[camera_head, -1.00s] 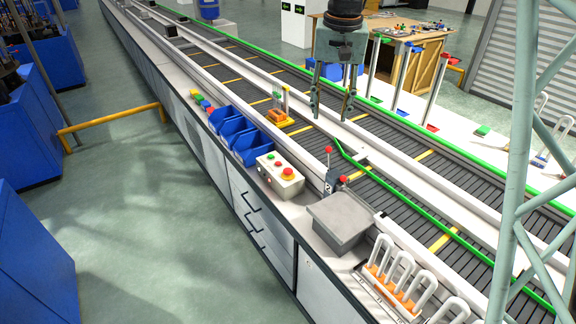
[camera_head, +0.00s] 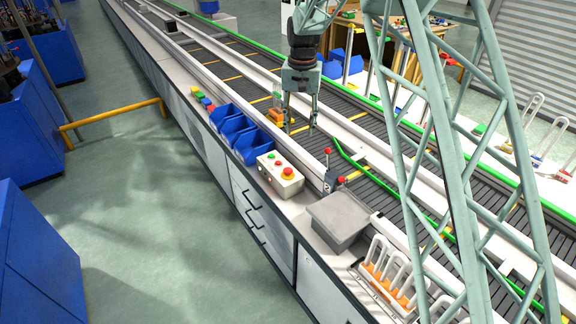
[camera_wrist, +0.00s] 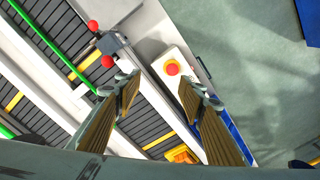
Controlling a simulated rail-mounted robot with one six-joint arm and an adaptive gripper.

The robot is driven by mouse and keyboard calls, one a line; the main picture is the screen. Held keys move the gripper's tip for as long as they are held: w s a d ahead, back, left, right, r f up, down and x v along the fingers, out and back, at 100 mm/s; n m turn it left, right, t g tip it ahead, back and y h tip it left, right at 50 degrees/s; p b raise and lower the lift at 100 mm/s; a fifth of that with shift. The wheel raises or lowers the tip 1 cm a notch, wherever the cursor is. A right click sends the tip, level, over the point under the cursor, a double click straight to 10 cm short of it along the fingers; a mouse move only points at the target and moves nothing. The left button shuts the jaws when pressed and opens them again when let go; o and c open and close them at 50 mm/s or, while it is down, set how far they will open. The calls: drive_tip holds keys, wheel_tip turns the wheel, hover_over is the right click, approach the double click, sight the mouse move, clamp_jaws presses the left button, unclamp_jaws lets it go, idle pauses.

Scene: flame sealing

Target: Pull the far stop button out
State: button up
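A red stop button (camera_head: 288,172) on a yellow ring sits on a white control box (camera_head: 265,172), at the near edge of the bench. The box also carries smaller green and red buttons. The stop button also shows in the wrist view (camera_wrist: 172,68), just beyond the gap between my fingertips. I cannot tell whether it is pressed in, and no second stop button clearly shows. My gripper (camera_head: 300,130) is open and empty, pointing down above the conveyor side behind the box. Its two fingers stand apart in the wrist view (camera_wrist: 160,88), not touching the button.
Blue bins (camera_head: 233,129) stand left of the box. Red-knobbed levers (camera_head: 327,151) and a grey lidded box (camera_head: 340,218) stand to its right. A rack with white loops (camera_head: 390,275) is nearer. Green-railed conveyors run behind. The floor in front is clear.

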drive_tip(key=p, duration=0.2)
hover_over(288, 169)
wheel_tip(288, 169, down, 9)
drive_tip(key=shift+s+f, duration=0.1)
drive_tip(key=shift+f, duration=0.05)
drive_tip(key=shift+f+p, duration=0.3)
drive_tip(key=shift+f, duration=6.45)
drive_tip(key=shift+c, duration=0.7)
